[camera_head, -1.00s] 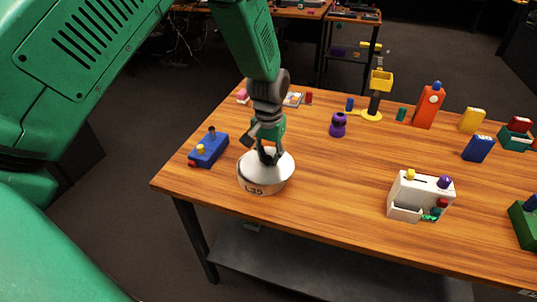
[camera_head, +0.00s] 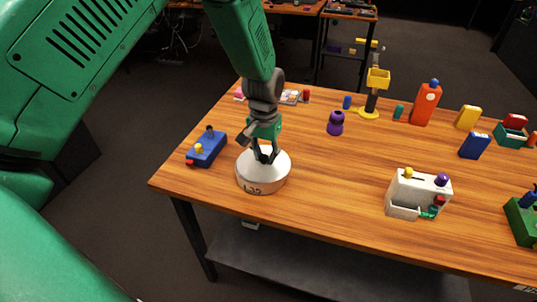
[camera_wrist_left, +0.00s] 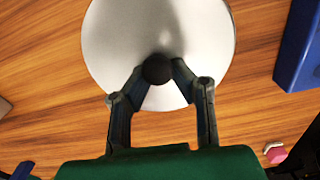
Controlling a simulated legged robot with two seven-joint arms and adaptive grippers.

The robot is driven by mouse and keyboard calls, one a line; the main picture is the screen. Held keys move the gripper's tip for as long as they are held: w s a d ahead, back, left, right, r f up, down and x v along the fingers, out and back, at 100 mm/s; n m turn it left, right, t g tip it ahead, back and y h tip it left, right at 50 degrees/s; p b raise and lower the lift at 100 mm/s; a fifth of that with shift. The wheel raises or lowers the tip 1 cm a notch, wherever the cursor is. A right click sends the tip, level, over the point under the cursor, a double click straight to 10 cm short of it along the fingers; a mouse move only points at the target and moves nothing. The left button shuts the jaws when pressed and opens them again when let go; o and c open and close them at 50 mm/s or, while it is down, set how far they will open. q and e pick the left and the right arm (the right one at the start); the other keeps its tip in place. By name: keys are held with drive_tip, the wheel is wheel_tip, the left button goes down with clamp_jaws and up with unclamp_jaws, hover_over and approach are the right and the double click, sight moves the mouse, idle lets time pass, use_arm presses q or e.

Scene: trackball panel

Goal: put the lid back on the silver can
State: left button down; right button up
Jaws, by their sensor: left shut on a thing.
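The silver can (camera_head: 262,187), marked "L35", stands near the front left edge of the wooden table. The pale silver lid (camera_head: 281,165) is over its top in the head view; I cannot tell whether it is fully seated. My left gripper (camera_head: 265,157) points down at the lid from above. In the left wrist view its fingertips (camera_wrist_left: 157,72) are shut on the lid's dark round knob (camera_wrist_left: 157,68). The round lid (camera_wrist_left: 200,40) hides the can below it there. My right gripper is in neither view.
A blue box (camera_head: 208,150) with knobs stands close left of the can. A white box (camera_head: 405,196) is to the right, and a purple object (camera_head: 335,125) is behind. Bare table (camera_head: 330,180) lies between the can and the white box.

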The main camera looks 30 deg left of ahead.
use_arm(q)
drive_tip(key=shift+a+f, duration=0.15)
drive_tip(key=shift+a, duration=0.5)
drive_tip(key=shift+d, duration=0.25)
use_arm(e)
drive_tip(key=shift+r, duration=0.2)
use_arm(q)
drive_tip(key=shift+a, duration=0.35)
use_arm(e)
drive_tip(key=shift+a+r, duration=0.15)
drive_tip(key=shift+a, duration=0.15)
use_arm(q)
drive_tip(key=shift+d+f+p, duration=0.1)
drive_tip(key=shift+d+p, duration=0.05)
drive_tip(key=shift+p, duration=0.25)
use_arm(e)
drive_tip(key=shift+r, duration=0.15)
use_arm(q)
drive_tip(key=shift+d, duration=0.25)
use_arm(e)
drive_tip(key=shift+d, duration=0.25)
use_arm(q)
drive_tip(key=shift+a, duration=0.2)
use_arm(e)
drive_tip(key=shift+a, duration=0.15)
use_arm(q)
drive_tip(key=shift+p, duration=0.35)
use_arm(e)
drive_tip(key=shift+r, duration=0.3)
